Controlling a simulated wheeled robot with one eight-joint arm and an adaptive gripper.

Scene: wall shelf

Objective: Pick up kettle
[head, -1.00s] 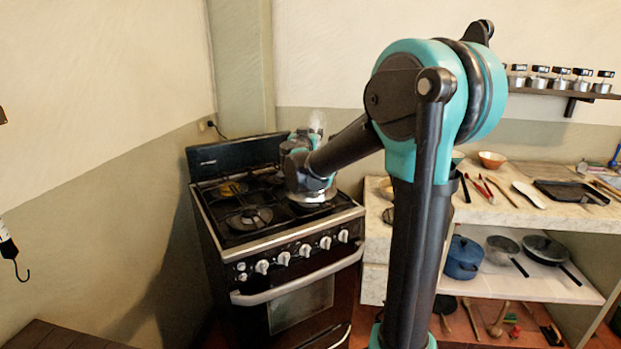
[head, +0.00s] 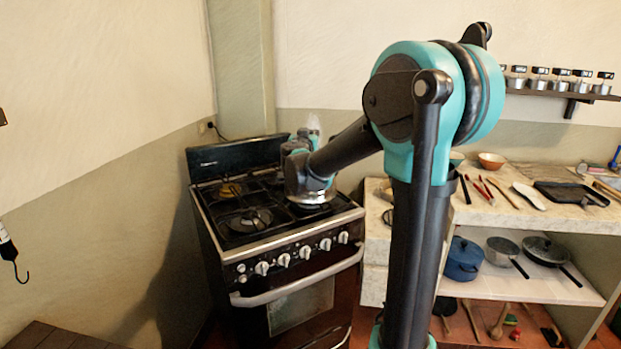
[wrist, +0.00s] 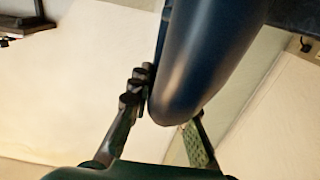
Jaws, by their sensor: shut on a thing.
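The kettle (head: 312,196) is at the right side of the stove top in the head view, mostly hidden behind my wrist. Only a shiny, silvery lower edge shows below it. I cannot tell whether its base touches the burner. In the wrist view a thick, dark, smooth curved part, which looks like the kettle's handle (wrist: 215,55), runs down between my fingers. My gripper (wrist: 165,115) is shut on it, one finger on each side. The fingertips are hidden in the head view.
The stove (head: 250,240) has a raised back panel (head: 235,160) and bare burners at left. A counter (head: 500,205) to the right holds bowls, utensils and a dark tray (head: 570,193). A blue pot (head: 463,258) and pans stand on the shelf below. Open air lies above the stove.

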